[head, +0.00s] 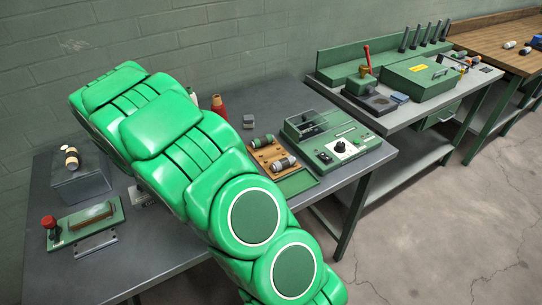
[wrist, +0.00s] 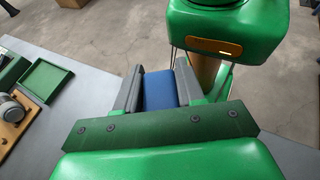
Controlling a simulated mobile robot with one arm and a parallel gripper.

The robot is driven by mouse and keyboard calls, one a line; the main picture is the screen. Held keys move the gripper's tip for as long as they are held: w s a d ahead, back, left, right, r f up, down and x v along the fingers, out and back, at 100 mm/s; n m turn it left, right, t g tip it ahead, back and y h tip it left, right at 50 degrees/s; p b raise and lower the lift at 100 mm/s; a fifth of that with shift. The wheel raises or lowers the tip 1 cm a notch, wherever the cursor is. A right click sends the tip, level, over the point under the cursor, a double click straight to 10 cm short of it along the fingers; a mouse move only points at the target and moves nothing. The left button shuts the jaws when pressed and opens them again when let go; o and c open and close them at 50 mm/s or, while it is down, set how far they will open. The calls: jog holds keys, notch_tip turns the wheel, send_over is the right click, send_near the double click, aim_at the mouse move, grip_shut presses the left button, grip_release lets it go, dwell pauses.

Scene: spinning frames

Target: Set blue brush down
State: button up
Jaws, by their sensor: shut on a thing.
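The blue brush (wrist: 160,91) shows in the wrist view as a blue block between the two grey fingers of my gripper (wrist: 160,72). The fingers are closed on its sides. Its lower part is hidden by my gripper's green body, and I cannot tell whether it touches anything below. In the head view my green arm reaches over the grey table (head: 105,268), and neither my gripper nor the brush can be made out there.
A green tray (head: 297,183) lies beside a wooden rack (head: 268,157) and a green control box (head: 338,143). At the left stand a grey box (head: 82,186) and a green plate with a red knob (head: 88,222). The front left tabletop is clear.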

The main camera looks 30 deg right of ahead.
jog(key=w+d+r+n+t+h, duration=0.3)
jog(key=d+r+n+t, duration=0.4)
jog(key=d, duration=0.5)
jog(key=w+d+r+n+t+h, duration=0.45)
jog(key=d+r, duration=0.45)
jog(key=d, duration=0.3)
jog(key=shift+n+y, duration=0.25)
jog(key=shift+y, duration=0.2)
jog(key=w+d+f, duration=0.1)
jog(key=w+f, duration=0.2)
jog(key=f, duration=0.1)
jog(key=w+d+f, duration=0.2)
jog(key=w+f, duration=0.2)
jog(key=f, duration=0.1)
jog(key=w+d+f, duration=0.2)
jog(key=w+f, duration=0.1)
jog(key=f, duration=0.1)
jog(key=shift+w+f, duration=0.35)
jog(key=shift+w, duration=0.05)
jog(key=shift+w+d+f, duration=0.2)
jog(key=shift+w+f, duration=0.35)
jog(key=shift+f, duration=1.75)
